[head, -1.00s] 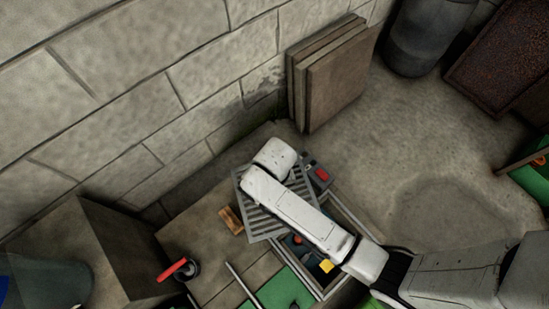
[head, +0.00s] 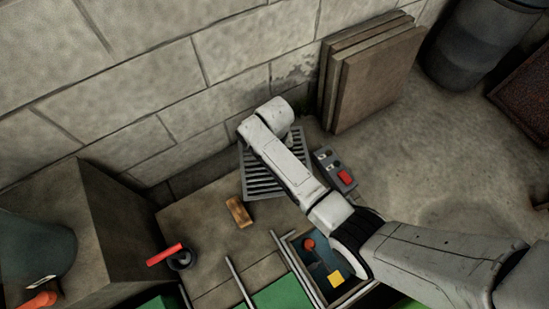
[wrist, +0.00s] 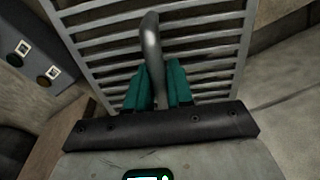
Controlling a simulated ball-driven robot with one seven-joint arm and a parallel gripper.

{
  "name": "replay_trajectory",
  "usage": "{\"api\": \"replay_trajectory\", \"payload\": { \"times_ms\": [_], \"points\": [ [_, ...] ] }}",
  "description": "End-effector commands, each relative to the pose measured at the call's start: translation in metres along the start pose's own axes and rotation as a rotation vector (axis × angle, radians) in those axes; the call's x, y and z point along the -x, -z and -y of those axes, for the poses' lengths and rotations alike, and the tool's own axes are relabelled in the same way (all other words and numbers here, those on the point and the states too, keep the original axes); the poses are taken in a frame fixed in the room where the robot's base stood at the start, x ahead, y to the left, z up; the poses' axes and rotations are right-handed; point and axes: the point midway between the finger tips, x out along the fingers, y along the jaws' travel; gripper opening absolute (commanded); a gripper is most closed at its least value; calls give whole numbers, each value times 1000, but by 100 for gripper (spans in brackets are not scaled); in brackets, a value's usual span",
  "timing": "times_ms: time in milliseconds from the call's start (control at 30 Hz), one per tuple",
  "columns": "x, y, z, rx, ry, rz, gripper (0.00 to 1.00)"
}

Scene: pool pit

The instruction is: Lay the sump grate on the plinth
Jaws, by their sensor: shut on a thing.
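The sump grate (head: 262,182) is a grey slatted metal panel in the head view, partly hidden under my white arm. In the wrist view the grate (wrist: 205,48) fills the upper middle, with an upright metal handle (wrist: 151,42) on it. My gripper (wrist: 158,82) has teal fingers shut on that handle. In the head view the arm hides the fingers. A large concrete block (head: 128,232) stands at the left, possibly the plinth; I cannot tell for sure. The gap between grate and surface below is unclear.
A wooden brush-like block (head: 239,211) and a red-handled tool (head: 165,254) lie left of the grate. A grey box with a red button (head: 336,171) is at its right. An open tray (head: 312,288) holds small items. Boards (head: 373,80) lean on the wall.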

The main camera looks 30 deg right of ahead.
Motion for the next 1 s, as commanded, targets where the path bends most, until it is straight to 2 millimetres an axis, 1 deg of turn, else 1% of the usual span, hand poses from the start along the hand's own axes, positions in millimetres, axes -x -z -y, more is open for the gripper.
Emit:
{"api": "replay_trajectory", "payload": {
  "times_ms": [67, 200, 300, 533, 667, 700, 933, 1000],
  "points": [
    [-5, 6, 1, 0, 1, -4, 0],
    [-26, 5, 1, 0, 0, -1, 0],
    [-35, 5, 1, 0, 0, -2, 0],
    [-34, 5, 1, 0, 1, -3, 0],
    [-36, 5, 1, 0, 1, -2, 0],
    [-36, 4, 1, -1, 0, -1, 25],
    [-36, 4, 1, -1, 0, -1, 47],
    [-36, 4, 1, -1, 0, 0, 47]
  ]
}}
